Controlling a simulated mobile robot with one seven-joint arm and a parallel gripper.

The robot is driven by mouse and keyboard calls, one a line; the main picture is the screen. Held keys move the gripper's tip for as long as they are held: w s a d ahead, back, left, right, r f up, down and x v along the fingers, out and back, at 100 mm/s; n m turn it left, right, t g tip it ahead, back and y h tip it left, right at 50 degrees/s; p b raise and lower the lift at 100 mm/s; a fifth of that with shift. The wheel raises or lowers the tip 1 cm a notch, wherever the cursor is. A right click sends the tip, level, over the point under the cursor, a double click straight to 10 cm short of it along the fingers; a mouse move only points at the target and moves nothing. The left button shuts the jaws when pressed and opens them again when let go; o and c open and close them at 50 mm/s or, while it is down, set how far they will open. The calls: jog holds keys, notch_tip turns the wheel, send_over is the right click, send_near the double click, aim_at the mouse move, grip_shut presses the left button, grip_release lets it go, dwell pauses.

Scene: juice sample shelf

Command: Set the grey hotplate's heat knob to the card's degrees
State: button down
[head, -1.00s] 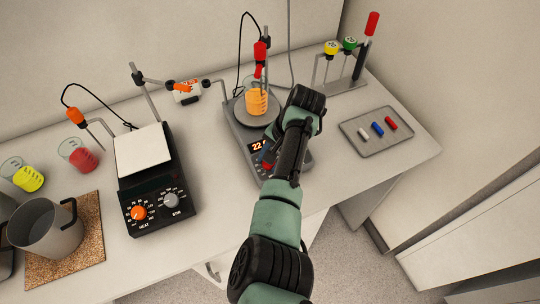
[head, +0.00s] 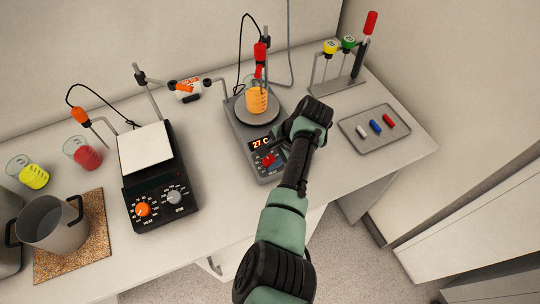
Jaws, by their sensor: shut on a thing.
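The grey hotplate (head: 246,142) stands at the middle of the bench. Its lit display (head: 262,144) reads about 27 C. A beaker of orange liquid (head: 256,101) sits on its round plate. My gripper (head: 272,160) reaches down to the front panel from the right and is shut on the red heat knob (head: 267,160). The arm and gripper partly cover the panel's right side, and the knob's scale is too small to read. I cannot make out a card with degrees.
A black hotplate (head: 160,188) with a white top and an orange knob stands to the left. A metal pot (head: 50,226) sits on a cork mat. A grey tray (head: 368,143) with small coloured bars lies right. A clamp stand and cable rise behind the grey hotplate.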

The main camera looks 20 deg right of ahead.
jog(key=shift+w+d+r, duration=0.1)
jog(key=shift+c, duration=2.2)
grip_release()
jog(key=b+v, duration=0.1)
jog(key=v, duration=1.2)
